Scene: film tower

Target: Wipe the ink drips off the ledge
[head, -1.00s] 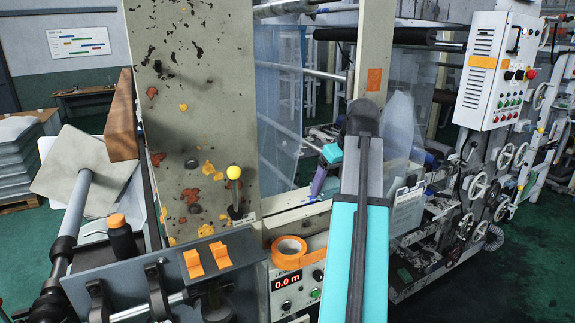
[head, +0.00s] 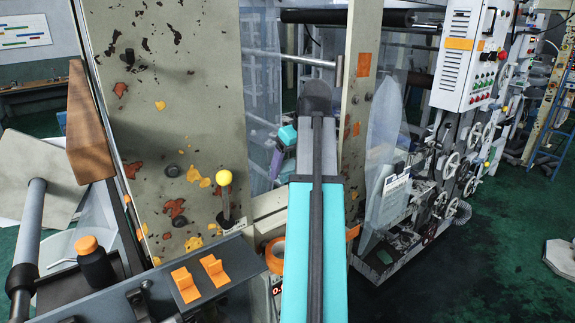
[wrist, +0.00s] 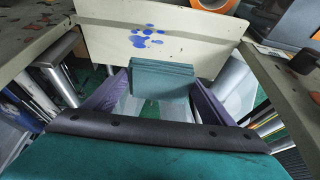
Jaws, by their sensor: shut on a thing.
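The ledge (wrist: 190,45) is a cream metal strip across the top of the wrist view. A patch of blue ink drips (wrist: 146,37) lies on it, left of centre. My gripper (wrist: 160,92) has purple fingers shut on a folded teal cloth pad (wrist: 164,78). The pad is at the ledge's near edge, below and right of the drips; I cannot tell whether it touches. In the head view, my teal arm hides part of the ledge (head: 268,206), and a purple finger (head: 278,160) shows beyond it. The drips cannot be made out there.
An orange tape roll (head: 275,256) sits near the ledge's right end in the wrist view. A yellow-knobbed lever (head: 225,178) stands by the stained panel (head: 165,110). A cream upright (head: 357,105) rises right of my arm. Orange clips (head: 200,278) and a dark bottle (head: 93,262) are at left.

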